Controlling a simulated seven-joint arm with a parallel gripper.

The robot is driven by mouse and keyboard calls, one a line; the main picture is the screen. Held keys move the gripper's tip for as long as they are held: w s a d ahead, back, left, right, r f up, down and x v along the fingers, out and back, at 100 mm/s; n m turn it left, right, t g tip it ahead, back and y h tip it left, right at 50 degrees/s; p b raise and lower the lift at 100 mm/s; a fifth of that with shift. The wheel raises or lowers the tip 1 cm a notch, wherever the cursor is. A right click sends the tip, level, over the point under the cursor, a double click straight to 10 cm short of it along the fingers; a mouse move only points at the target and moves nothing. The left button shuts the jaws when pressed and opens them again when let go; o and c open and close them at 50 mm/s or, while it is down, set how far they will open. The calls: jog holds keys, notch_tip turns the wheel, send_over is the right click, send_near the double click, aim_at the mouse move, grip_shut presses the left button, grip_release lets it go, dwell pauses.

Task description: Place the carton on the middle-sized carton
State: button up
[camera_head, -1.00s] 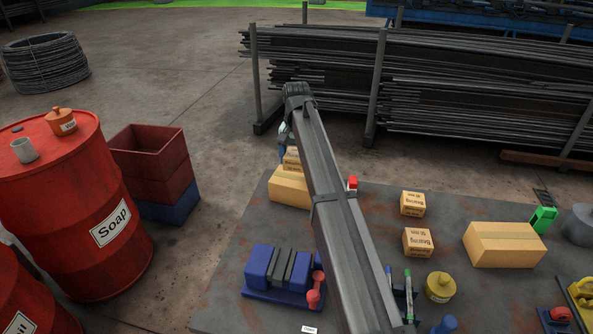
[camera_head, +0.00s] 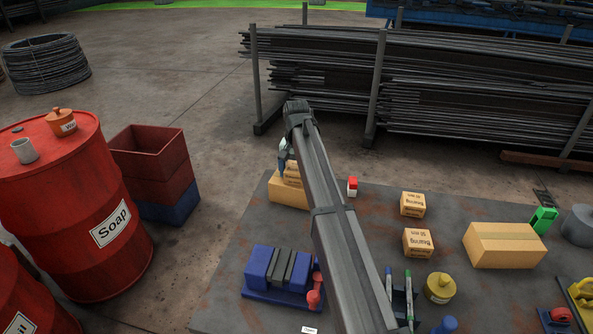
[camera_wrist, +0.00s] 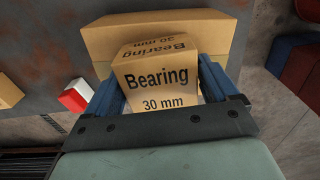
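My gripper (camera_head: 283,165) is shut on a small tan carton (camera_wrist: 160,82) marked "Bearing 30 mm"; one blue finger lies along each side of it in the wrist view. The held carton also shows in the head view (camera_head: 293,172), partly behind my arm. A larger plain tan carton (camera_head: 287,193) is directly below it on the grey table, and its surface (camera_wrist: 110,40) shows behind the held carton in the wrist view. The held carton looks low over it, but I cannot tell whether they touch.
Two small Bearing cartons (camera_head: 412,204) (camera_head: 418,242) and a larger plain carton (camera_head: 505,245) stand to the right on the table (camera_head: 370,225). A red-and-white block (camera_head: 352,187) is close to my arm. A blue block fixture (camera_head: 278,270) is in front.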

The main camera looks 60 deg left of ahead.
jog(key=shift+o, duration=1)
jog(key=shift+r, duration=0.15)
notch_tip(320, 180, up, 12)
